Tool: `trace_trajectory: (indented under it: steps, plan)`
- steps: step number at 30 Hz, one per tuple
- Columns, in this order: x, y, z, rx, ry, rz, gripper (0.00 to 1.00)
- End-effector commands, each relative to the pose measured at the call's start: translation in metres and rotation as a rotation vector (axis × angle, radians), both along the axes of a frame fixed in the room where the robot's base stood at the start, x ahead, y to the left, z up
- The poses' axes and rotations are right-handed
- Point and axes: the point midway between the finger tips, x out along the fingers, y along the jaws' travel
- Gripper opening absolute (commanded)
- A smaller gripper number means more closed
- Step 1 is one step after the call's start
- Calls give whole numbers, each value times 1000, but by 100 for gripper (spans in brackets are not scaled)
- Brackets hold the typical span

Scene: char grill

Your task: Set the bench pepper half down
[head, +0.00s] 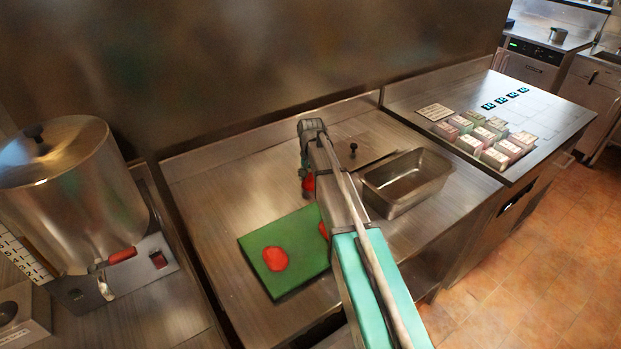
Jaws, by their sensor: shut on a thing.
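My gripper (307,190) points down over the steel bench, just behind the green cutting board. It is shut on a red pepper half (309,182), which shows only in part between the dark fingers. Whether this piece touches the bench is unclear. A second red pepper half (275,258) lies on the green board (259,240), left of my arm. A further bit of red (323,230) shows at the board's right side, mostly hidden by my arm.
An empty steel pan (405,180) stands right of my arm, near a flat lid with a black knob (353,150). A large steel pot (75,195) stands at left. Several small boxes (489,136) sit on the right counter. The bench (215,195) left of my gripper is clear.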

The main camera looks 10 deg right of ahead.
Motion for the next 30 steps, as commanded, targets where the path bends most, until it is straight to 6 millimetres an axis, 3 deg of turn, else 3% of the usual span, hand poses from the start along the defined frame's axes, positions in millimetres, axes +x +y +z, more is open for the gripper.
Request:
trace_trajectory:
  steps: [1, 17, 24, 30]
  plan:
    - [0, 0, 10, 0, 0, 0, 25]
    - [-54, -6, 73, 0, 0, -1, 25]
    - [-104, -12, 91, 0, 0, -1, 25]
    - [-128, -15, 101, 0, 0, -1, 25]
